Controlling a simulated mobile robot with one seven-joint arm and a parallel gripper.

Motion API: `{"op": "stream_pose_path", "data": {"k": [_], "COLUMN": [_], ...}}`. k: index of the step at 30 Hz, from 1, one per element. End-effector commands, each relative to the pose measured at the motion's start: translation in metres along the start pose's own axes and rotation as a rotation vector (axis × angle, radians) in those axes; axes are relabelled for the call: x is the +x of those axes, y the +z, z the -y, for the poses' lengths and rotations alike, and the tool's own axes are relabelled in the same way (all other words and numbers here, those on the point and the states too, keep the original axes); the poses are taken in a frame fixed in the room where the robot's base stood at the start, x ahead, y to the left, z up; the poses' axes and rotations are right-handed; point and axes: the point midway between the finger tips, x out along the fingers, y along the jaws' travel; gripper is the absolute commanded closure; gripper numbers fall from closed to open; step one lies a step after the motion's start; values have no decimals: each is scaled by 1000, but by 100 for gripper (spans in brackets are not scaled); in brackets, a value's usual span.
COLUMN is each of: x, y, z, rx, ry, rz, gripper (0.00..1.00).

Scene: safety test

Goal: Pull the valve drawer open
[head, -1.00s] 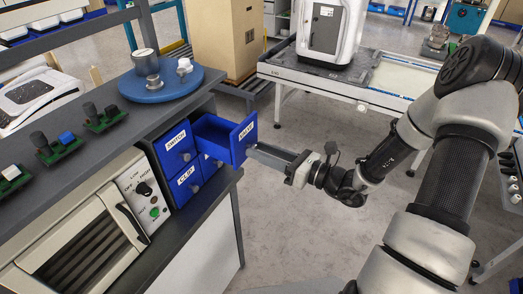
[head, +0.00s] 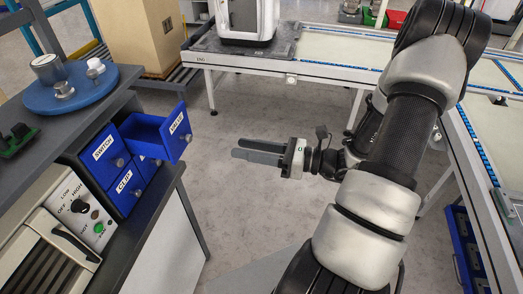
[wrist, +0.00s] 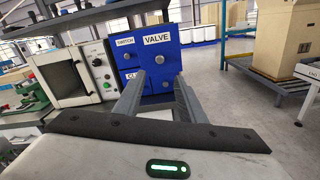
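The valve drawer (head: 176,136) is blue and stands pulled out from the top right of the blue drawer block, its inside showing. Its labelled front also shows in the wrist view (wrist: 172,69), with a round knob (wrist: 160,59). My gripper (head: 238,148) is to the right of the drawer front with a clear gap between them. In the wrist view my gripper's two fingers (wrist: 159,78) are spread apart with nothing between them. They point toward the drawer front.
The switch drawer (head: 102,155) and clip drawer (head: 125,190) look shut. A blue round stand (head: 75,95) with metal parts is on the dark worktop. A control box (head: 80,208) stands beside the drawers. Open floor (head: 235,205) lies below my gripper; a conveyor table (head: 330,70) stands behind.

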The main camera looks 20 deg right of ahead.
Motion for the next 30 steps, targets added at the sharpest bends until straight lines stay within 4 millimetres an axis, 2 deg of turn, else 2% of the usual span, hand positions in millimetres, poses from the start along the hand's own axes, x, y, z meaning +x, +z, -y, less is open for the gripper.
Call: {"op": "stream_pose_path", "data": {"k": [1,4,10,25,28,30], "x": [-10,-25,-37,-37,-30,-18], "y": [0,0,0,0,6,12], "z": [1,1,0,-1,-12,-30], "rx": [-1,0,1,-1,-26,-72], "ry": [-4,-3,1,4,41,106], "rz": [-1,0,0,-4,-54,-138], "gripper": [63,63,63,63,63,63]}}
